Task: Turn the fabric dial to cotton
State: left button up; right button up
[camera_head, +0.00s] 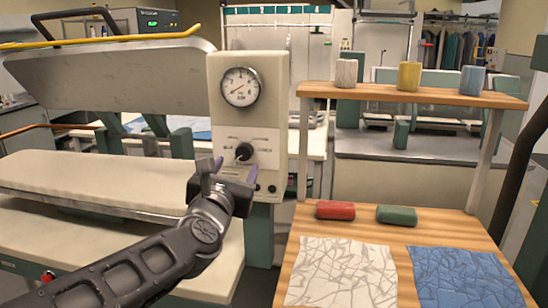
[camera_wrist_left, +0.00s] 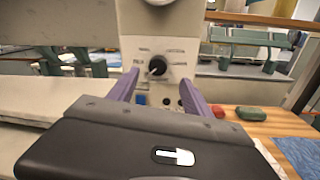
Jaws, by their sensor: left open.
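The fabric dial (camera_head: 244,152) is a black knob on the front of a cream control box (camera_head: 222,85), below a round gauge. Printed labels ring the knob, but they are too small to read surely. In the left wrist view the dial (camera_wrist_left: 157,66) sits midway between my two purple fingers, farther off than their tips. My left gripper (camera_head: 236,168) is open and empty, just in front of and a little below the dial, apart from it. My right gripper is not in view.
A press with a raised upper plate (camera_head: 120,70) and a padded bed (camera_head: 90,180) stands at left. At right, a wooden table (camera_head: 375,224) holds a red block (camera_head: 335,210), a green block (camera_head: 397,215), and white and blue cloths. A wooden shelf (camera_head: 430,96) bears three spools.

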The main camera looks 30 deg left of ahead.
aim_at(243, 153)
pick_arm(q)
jog(key=n, duration=0.4)
jog(key=shift+a, duration=0.15)
jog(key=x, duration=0.7)
jog(key=shift+w+a+p, duration=0.2)
jog(key=shift+w+p, duration=0.15)
jog(key=shift+c, duration=0.4)
grip_shut()
